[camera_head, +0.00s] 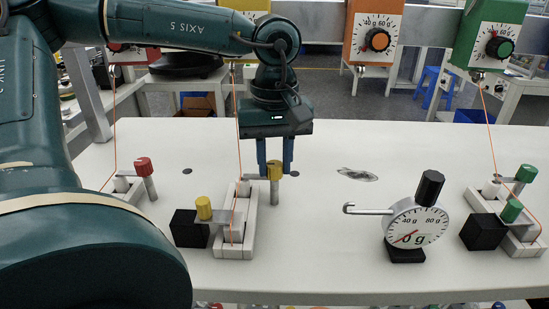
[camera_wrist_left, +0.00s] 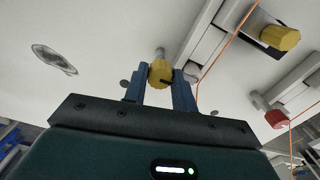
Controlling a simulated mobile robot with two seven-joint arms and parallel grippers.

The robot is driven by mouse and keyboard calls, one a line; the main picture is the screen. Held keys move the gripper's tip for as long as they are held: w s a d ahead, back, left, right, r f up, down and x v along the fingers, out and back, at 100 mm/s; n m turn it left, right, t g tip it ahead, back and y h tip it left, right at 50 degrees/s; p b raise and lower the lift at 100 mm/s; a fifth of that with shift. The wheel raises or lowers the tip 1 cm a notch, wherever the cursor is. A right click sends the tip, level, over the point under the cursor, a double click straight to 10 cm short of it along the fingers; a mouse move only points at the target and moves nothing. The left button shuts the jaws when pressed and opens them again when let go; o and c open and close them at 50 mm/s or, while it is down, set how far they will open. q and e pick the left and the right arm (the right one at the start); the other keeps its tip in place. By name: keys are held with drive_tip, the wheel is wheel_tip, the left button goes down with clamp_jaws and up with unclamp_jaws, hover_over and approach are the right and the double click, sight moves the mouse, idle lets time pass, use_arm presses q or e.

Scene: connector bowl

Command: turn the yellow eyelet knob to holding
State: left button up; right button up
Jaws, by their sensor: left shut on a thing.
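The yellow eyelet knob (camera_head: 275,170) sits on top of a grey post beside a white and grey holder (camera_head: 236,215) on the table. My left gripper (camera_head: 275,168) comes down from above with its two blue fingers on either side of this knob, shut on it. The left wrist view shows the knob (camera_wrist_left: 160,73) between the fingertips. A second yellow knob (camera_head: 203,207) stands on the same holder, nearer the camera, beside a black block; it also shows in the left wrist view (camera_wrist_left: 280,38). My right gripper is not in view.
A red-knobbed holder (camera_head: 144,167) stands left and a green-knobbed one (camera_head: 511,210) right. A dial gauge (camera_head: 415,228) with a hook stands right of centre. The table middle is mostly clear.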

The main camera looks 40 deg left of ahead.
sight(275, 164)
use_arm(q)
drive_tip(key=o, duration=1)
wheel_tip(275, 164, up, 13)
drive_tip(key=p, duration=0.2)
drive_tip(key=shift+r, duration=0.15)
